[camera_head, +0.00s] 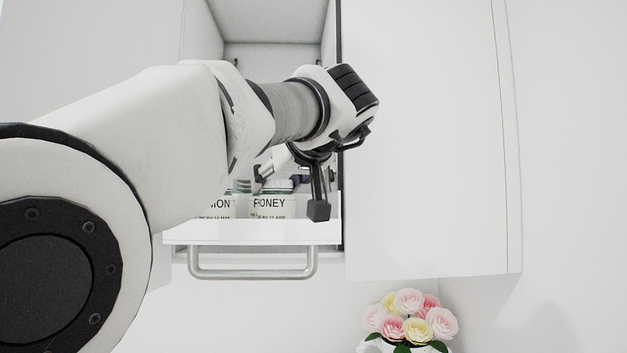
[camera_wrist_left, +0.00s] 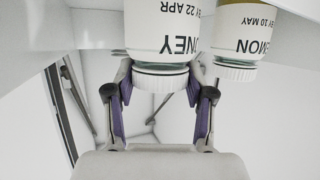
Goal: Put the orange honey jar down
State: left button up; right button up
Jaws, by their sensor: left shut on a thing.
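The honey jar (camera_head: 270,209) stands in the pull-out shelf, behind its white front panel (camera_head: 215,234). Its white label reads HONEY; no orange shows on it. In the left wrist view the honey jar (camera_wrist_left: 165,32) appears upside down with its ribbed pale lid between the fingers. My left gripper (camera_head: 290,190) reaches in from above and is shut on the honey jar; the fingers (camera_wrist_left: 160,78) lie on both sides of the lid. The jar's base is hidden by the front panel, so I cannot tell whether it touches the shelf floor. My right gripper is not in view.
A lemon jar (camera_head: 217,207) stands close beside the honey jar, on its left; it also shows in the left wrist view (camera_wrist_left: 250,28). The shelf front has a metal handle (camera_head: 252,275). A tall white cabinet panel (camera_head: 430,150) closes the right side. Flowers (camera_head: 410,318) stand lower right.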

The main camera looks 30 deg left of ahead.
pick_arm(q)
jog(key=shift+a, duration=0.2)
jog(key=o, duration=1)
jog(key=shift+f, duration=0.1)
jog(key=o, duration=0.5)
jog(key=shift+c, duration=0.2)
jog(key=shift+d, duration=0.15)
jog(key=shift+r, duration=0.25)
jog(key=shift+s+d+b, duration=0.55)
jog(key=shift+d+b, duration=0.1)
jog(key=shift+b, duration=0.5)
jog(key=v, duration=1)
jog(key=shift+r, duration=0.3)
